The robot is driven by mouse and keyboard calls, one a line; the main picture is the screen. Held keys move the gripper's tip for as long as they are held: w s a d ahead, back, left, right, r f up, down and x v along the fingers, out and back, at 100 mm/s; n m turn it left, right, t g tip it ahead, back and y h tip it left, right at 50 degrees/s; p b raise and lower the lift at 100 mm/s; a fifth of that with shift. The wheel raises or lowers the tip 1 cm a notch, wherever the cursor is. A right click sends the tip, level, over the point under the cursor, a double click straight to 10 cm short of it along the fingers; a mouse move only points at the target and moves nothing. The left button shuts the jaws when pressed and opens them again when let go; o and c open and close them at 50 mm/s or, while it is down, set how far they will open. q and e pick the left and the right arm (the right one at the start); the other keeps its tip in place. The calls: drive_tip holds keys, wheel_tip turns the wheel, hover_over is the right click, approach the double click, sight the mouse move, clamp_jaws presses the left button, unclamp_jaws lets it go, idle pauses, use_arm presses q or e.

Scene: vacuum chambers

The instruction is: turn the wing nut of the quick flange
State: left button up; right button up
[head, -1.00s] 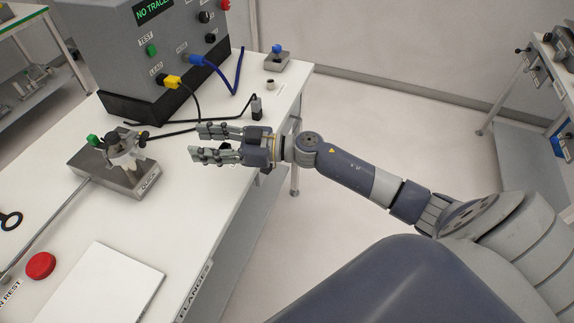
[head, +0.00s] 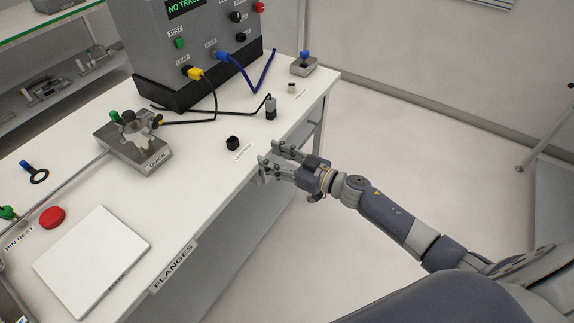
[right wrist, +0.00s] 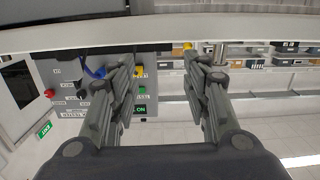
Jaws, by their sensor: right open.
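The quick flange (head: 132,137) sits on a grey metal block labelled QUICK, left of centre on the white table in the head view. A clamp is around it, with a green part on its left and a dark part on its right; I cannot tell clearly which part is the wing nut. My right gripper (head: 266,160) is open and empty at the table's right edge, well to the right of the flange and apart from it. The right gripper's two fingers also show spread apart in the right wrist view (right wrist: 160,95). My left gripper is not in view.
A grey tester box (head: 190,45) with yellow and blue plugs stands at the back. A red button (head: 52,217) and white plate (head: 92,262) are nearer.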

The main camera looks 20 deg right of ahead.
drive_tip(key=shift+s+d+f+m+h, duration=0.1)
drive_tip(key=shift+d+f+m+h, duration=0.3)
drive_tip(key=shift+f, duration=0.45)
drive_tip(key=shift+s+d+f+m+h, duration=0.1)
drive_tip(key=shift+d+f+h, duration=0.1)
drive_tip(key=shift+d+f, duration=0.5)
drive_tip(key=shift+a+f, duration=0.15)
drive_tip(key=shift+a, duration=0.05)
